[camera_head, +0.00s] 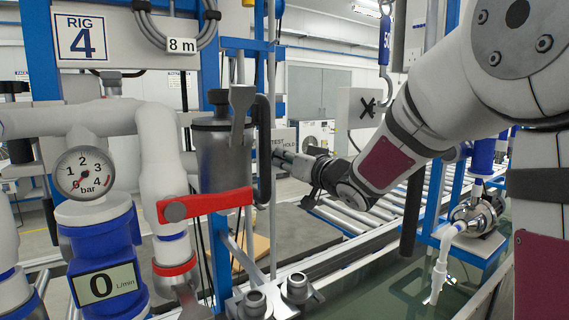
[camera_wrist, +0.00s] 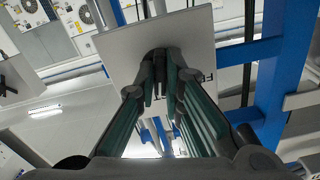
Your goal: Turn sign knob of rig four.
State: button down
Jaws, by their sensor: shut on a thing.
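The rig four label (camera_head: 82,38) hangs at the upper left. My gripper (camera_head: 284,157) reaches in from the right to the front of this plate. In the wrist view the white plate (camera_wrist: 128,48) fills the upper middle. A dark knob (camera_wrist: 158,60) stands on it between my fingertips, and my gripper (camera_wrist: 161,84) is shut on it. The knob is mostly hidden by the fingers, and its pointing direction cannot be read.
The grey cylinder (camera_head: 222,160) and a red lever (camera_head: 205,204) stand left of my gripper. A blue upright (camera_wrist: 282,65) stands right of the plate. A roller conveyor (camera_head: 345,212) runs behind.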

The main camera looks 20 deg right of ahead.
jog(key=shift+n+b, duration=0.5)
jog(key=shift+n, duration=0.8)
jog(key=c, duration=1.7)
grip_release()
jog(key=v, duration=1.2)
